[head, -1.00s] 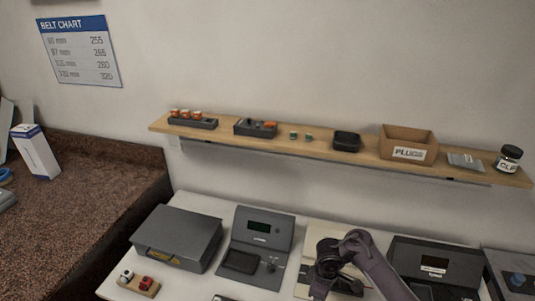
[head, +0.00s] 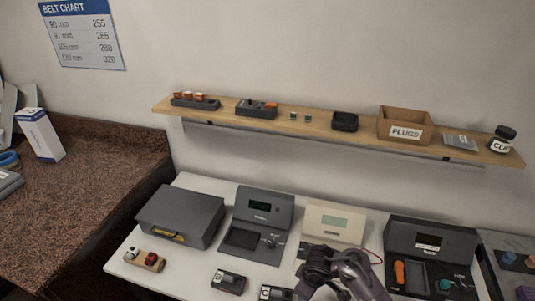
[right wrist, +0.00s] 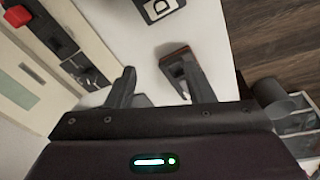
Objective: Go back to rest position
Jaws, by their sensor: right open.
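My right arm (head: 345,268) comes in from the lower right in the head view, above the front of the white bench. Its fingertips cannot be made out there. The white bench top (right wrist: 215,50) shows beyond and around the fingers. My left gripper is in neither view.
The bench holds a grey case (head: 180,216), a grey tester (head: 258,225), a cream tester (head: 334,223) and a dark tester (head: 428,240). Small labelled blocks (head: 229,281) lie in front. A wooden shelf (head: 290,126) above carries an open plugs box (head: 405,124) and small parts.

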